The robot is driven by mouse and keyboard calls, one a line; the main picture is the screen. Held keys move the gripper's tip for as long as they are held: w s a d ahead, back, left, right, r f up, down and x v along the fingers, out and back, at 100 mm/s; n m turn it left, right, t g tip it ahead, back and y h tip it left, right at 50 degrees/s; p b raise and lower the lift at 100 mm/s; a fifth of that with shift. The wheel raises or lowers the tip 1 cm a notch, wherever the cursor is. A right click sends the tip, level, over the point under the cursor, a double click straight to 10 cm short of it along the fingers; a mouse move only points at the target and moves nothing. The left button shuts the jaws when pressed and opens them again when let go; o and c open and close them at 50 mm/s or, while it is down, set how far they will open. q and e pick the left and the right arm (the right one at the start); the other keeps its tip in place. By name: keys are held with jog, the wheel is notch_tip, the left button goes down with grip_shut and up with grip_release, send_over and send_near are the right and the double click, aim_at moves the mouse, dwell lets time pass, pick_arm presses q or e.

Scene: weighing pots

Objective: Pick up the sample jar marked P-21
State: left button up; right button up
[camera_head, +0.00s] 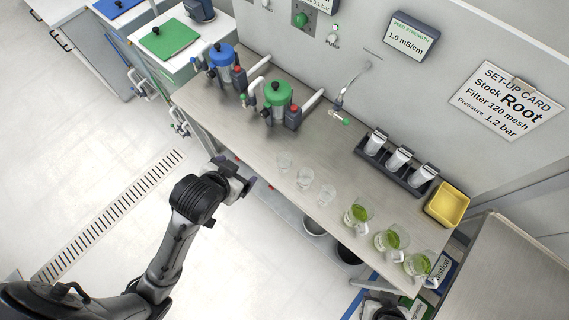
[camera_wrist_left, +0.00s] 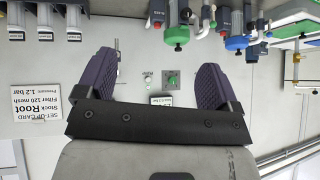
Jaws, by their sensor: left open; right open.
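White jars also show at the upper left of the upside-down left wrist view (camera_wrist_left: 44,25). My left gripper (camera_head: 246,182) is open and empty at the bench's front edge, well away from the jars; its spread fingers show in the wrist view (camera_wrist_left: 158,75). My right gripper (camera_head: 383,309) is low at the bottom edge, mostly cut off.
Clear glasses (camera_head: 305,179) and several beakers with green contents (camera_head: 357,214) stand along the bench's front. A yellow bin (camera_head: 447,205) is right of the rack. Blue (camera_head: 222,57) and green-lidded pots (camera_head: 278,95) stand at left. Mid-bench is clear.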

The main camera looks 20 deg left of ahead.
pick_arm(q)
jog(key=w+d+r+m+t+h+b, duration=0.15)
jog(key=w+d+r+m, duration=0.25)
jog(key=w+d+r, duration=0.4)
jog(key=w+d+r+m+t+b, duration=0.2)
jog(key=w+d+r+m, duration=0.25)
jog(key=w, duration=0.65)
jog(key=n+g+y+b, duration=0.1)
jog(key=n+g+y, duration=0.1)
jog(key=n+g, duration=1)
send_over(285, 164)
notch_tip(285, 164, down, 25)
notch_tip(285, 164, down, 13)
jog(key=shift+f+b, duration=0.1)
jog(key=shift+b, duration=0.85)
jog(key=shift+c, duration=0.5)
